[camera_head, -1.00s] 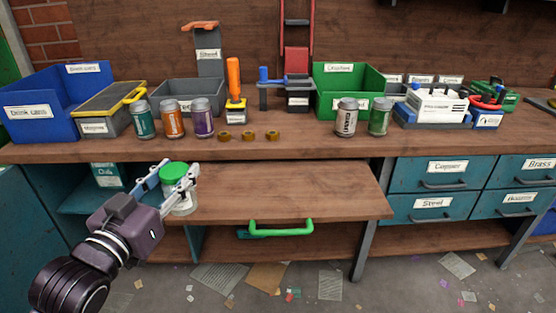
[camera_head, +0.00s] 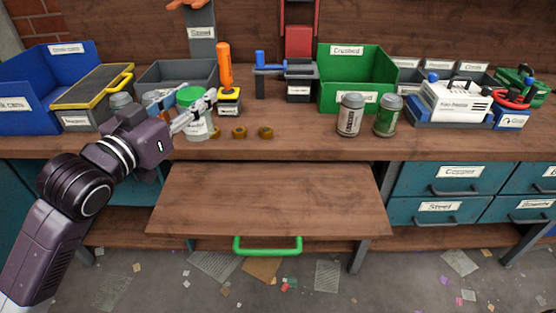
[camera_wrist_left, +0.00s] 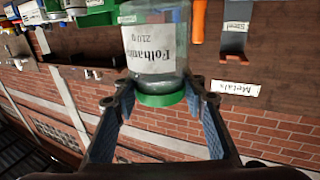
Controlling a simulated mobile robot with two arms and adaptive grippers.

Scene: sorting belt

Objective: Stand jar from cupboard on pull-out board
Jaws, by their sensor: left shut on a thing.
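The jar (camera_head: 197,128) is clear glass with a green lid and a white label. My left gripper (camera_head: 201,107) is shut on it near the lid. In the head view the jar is upright in front of the worktop's left part, and I cannot tell whether its base touches the worktop. In the left wrist view the jar (camera_wrist_left: 155,50) appears upside down between the fingers, its label partly readable. The pull-out board (camera_head: 265,200) is drawn out below the worktop, bare, with a green handle (camera_head: 267,246). My right gripper is not in view.
On the worktop (camera_head: 300,145) stand a blue bin (camera_head: 45,105), a green bin (camera_head: 355,80), two cans (camera_head: 350,115) and several brown rings (camera_head: 239,132). My left arm and the jar partly hide more cans at left. Teal drawers (camera_head: 440,180) flank the board at right.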

